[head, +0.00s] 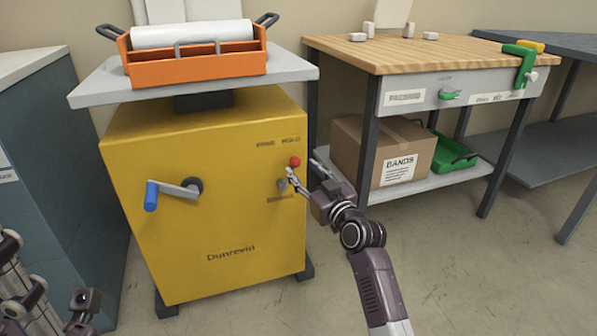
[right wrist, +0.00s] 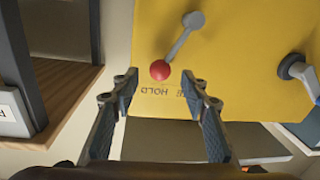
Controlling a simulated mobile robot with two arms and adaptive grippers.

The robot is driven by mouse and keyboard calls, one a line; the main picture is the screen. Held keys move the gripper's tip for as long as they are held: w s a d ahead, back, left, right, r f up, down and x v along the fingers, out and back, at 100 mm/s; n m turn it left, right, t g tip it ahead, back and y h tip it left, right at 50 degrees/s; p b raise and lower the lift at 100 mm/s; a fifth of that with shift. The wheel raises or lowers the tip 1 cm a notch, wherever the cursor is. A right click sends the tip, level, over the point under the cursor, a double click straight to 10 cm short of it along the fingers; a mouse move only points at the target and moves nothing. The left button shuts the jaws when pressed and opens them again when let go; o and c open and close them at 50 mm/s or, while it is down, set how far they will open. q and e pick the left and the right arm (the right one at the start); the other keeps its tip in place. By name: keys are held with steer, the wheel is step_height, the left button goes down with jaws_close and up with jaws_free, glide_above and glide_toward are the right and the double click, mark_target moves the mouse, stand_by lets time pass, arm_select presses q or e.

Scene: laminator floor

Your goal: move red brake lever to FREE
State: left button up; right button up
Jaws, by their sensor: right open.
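The red brake lever has a round red knob (head: 295,161) and a grey arm, on the front of a yellow machine (head: 215,225). The knob sits beneath the word HOLD, right of FREE. In the right wrist view, which shows the labels upside down, the knob (right wrist: 160,70) is beside HOLD and the arm runs to a grey pivot (right wrist: 193,20). My right gripper (head: 301,170) is open, its fingertips (right wrist: 161,82) on either side of the knob in the picture; contact cannot be made out. My left arm shows at lower left; its gripper (head: 85,306) is only partly visible.
A blue-handled crank (head: 172,193) sticks out left of the lever. An orange tray (head: 196,62) with a white roll is on the machine's top. A wooden-topped bench (head: 400,50) stands close on the right, with a cardboard box (head: 383,150) and a green tray on its shelf.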

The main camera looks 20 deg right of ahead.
mark_target(298, 165)
steer(key=shift+w+a+b, duration=0.15)
steer(key=shift+w+b, duration=0.15)
steer(key=shift+w, duration=0.7)
steer(key=shift+w+a+b, duration=0.15)
steer(key=shift+w+b, duration=0.15)
steer(key=shift+w, duration=0.65)
steer(key=shift+c, duration=0.5)
jaws_close()
